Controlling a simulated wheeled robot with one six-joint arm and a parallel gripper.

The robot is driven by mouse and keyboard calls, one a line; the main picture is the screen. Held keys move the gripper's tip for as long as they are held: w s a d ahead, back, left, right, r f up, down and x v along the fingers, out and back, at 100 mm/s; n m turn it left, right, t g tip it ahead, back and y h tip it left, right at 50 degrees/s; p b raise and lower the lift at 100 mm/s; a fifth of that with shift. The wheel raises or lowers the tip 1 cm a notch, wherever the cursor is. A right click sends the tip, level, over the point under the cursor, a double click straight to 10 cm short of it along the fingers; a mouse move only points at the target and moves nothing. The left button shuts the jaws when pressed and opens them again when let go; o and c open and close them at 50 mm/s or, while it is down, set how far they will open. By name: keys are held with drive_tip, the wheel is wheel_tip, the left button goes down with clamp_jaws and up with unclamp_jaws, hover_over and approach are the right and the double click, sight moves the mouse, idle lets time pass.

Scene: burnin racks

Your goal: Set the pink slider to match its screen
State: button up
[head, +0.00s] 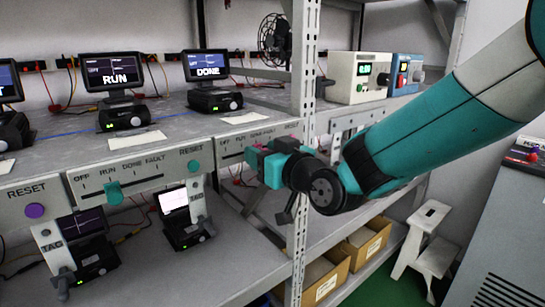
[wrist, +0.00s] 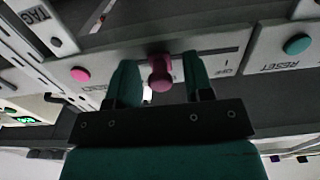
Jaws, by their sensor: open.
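The pink slider knob (wrist: 160,75) stands out from its slotted white panel in the wrist view. My gripper (wrist: 160,84) is open, with one teal finger on each side of the knob and a gap on both sides. The label OFF shows upside down to the right of the knob; the label beneath the knob is hidden. In the head view my gripper (head: 264,162) is at the panel (head: 231,156) marked OFF, RUN, DONE, FAULT and covers most of its slot. A screen reading DONE (head: 207,65) stands on the shelf above and left of this panel.
A teal slider (head: 114,193) and teal reset button (head: 194,166) sit on the panel to the left, below a screen reading RUN (head: 111,71). A pink button (wrist: 80,74) is left of the knob in the wrist view. A rack post (head: 301,110) stands beside my gripper.

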drive_tip(key=b+v, duration=0.5)
drive_tip(key=v, duration=1.2)
drive_tip(key=shift+d+b, duration=0.2)
drive_tip(key=shift+b, duration=0.15)
drive_tip(key=shift+s, duration=0.1)
drive_tip(key=s+d+f+m+g+h, duration=0.1)
drive_tip(key=s+d+f+g+h, duration=0.35)
drive_tip(key=s+g, duration=0.3)
drive_tip(key=s+d+f+g+h, duration=0.4)
drive_tip(key=s+d+f+g, duration=0.15)
drive_tip(key=s, duration=0.35)
wheel_tip(320, 180, up, 15)
drive_tip(key=p, duration=1.6)
drive_tip(key=shift+s+a+m, duration=0.15)
drive_tip(key=shift+a+m, duration=0.15)
drive_tip(key=shift+a, duration=0.05)
drive_tip(key=shift+y, duration=0.25)
